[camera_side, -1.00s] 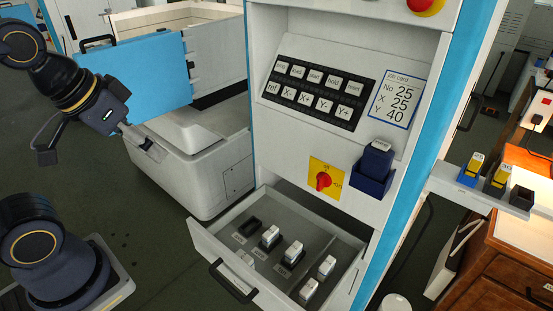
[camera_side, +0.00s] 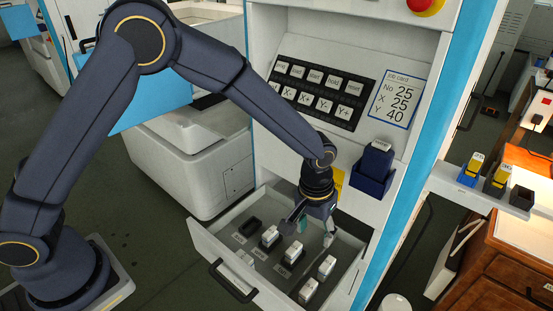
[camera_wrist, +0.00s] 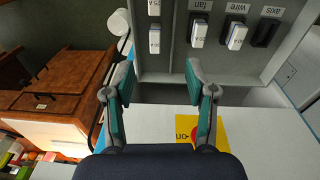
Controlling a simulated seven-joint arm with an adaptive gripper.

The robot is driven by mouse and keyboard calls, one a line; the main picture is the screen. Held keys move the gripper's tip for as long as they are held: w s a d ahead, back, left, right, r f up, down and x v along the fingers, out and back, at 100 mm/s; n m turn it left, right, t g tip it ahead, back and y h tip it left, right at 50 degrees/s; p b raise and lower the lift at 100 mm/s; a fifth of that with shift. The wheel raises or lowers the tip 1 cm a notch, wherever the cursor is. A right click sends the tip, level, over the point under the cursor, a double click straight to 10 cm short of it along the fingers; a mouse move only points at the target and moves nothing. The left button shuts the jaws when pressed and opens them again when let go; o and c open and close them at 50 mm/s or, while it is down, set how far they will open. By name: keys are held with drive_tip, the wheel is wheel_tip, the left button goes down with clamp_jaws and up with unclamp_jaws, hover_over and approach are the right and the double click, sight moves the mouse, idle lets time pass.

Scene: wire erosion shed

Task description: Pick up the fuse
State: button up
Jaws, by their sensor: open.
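White fuses stand in the open grey drawer (camera_side: 214,256). In the wrist view one sits in the holder labelled fan (camera_wrist: 200,30) and one in the holder labelled wire (camera_wrist: 237,35). The holder labelled axis (camera_wrist: 265,32) is dark and empty. Two loose white fuses are in the side compartment, the nearer one (camera_wrist: 154,40) at the top centre of the wrist view; they also show at the drawer's right in the side view (camera_side: 326,266). My gripper (camera_side: 308,236) is open and empty over the drawer's rear; its fingers (camera_wrist: 160,75) point toward the fuses without touching any.
The cabinet front rises behind the drawer, with a yellow switch plate (camera_wrist: 207,128) partly behind my gripper. A blue holder (camera_side: 372,183) is on the panel to the right. A compartment divider stands between the holders and the loose fuses.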

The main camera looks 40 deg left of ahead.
wheel_tip(320, 180, down, 4)
drive_tip(key=s+d, duration=0.1)
drive_tip(key=s, duration=0.2)
hover_over(309, 287)
drive_tip(key=shift+m+g, duration=0.3)
drive_tip(key=f, duration=1)
drive_tip(key=shift+s+a+f, duration=0.15)
drive_tip(key=shift+a+f, duration=0.2)
drive_tip(key=shift+f, duration=0.05)
drive_tip(key=shift+d+f, duration=0.2)
drive_tip(key=shift+f, duration=1.2)
drive_tip(key=shift+d+f, duration=0.15)
drive_tip(key=shift+f, duration=1.2)
drive_tip(key=shift+c, duration=0.3)
clamp_jaws()
